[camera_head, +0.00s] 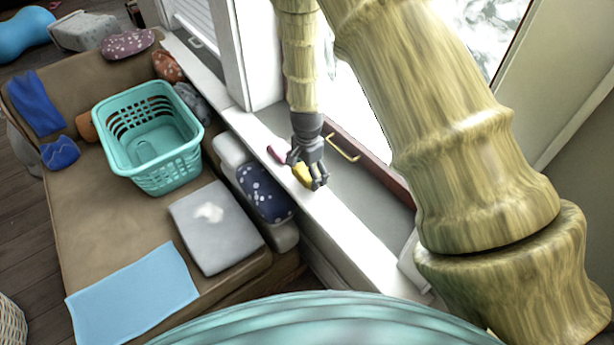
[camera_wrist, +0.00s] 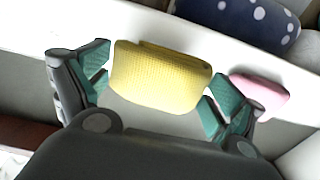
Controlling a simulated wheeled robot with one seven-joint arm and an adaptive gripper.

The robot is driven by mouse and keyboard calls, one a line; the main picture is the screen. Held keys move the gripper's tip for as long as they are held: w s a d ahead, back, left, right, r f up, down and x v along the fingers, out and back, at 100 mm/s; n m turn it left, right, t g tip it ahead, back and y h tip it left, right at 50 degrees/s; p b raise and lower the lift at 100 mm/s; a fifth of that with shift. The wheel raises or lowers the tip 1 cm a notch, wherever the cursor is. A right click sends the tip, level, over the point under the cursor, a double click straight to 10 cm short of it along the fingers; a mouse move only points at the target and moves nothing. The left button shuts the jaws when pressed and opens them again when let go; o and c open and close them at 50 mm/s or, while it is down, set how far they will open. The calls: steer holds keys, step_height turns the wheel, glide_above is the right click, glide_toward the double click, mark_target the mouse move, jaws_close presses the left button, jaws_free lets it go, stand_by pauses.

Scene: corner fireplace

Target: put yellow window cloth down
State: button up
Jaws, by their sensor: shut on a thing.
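The yellow window cloth (camera_wrist: 160,77) is a small folded, textured piece between the two teal-padded fingers of my gripper (camera_wrist: 158,92) in the wrist view. In the head view my gripper (camera_head: 308,182) is over the white window sill (camera_head: 340,215), with the yellow cloth (camera_head: 302,174) showing beside its fingers. My gripper is shut on the cloth. I cannot tell whether the cloth touches the sill. A pink item (camera_wrist: 262,94) lies on the sill close by my right finger in the wrist view.
A sofa (camera_head: 110,230) beside the sill holds a teal laundry basket (camera_head: 150,140), a grey cushion (camera_head: 215,228), a light blue cloth (camera_head: 132,295) and a dotted navy cushion (camera_head: 265,195). A window handle (camera_head: 343,147) stands near my gripper. The sill is bare toward the front.

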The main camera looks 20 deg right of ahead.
mark_target(307, 178)
steer(key=shift+f, duration=1.35)
steer(key=shift+f, duration=0.15)
steer(key=o, duration=0.8)
steer(key=shift+r+b, duration=0.7)
steer(key=shift+r, duration=5.5)
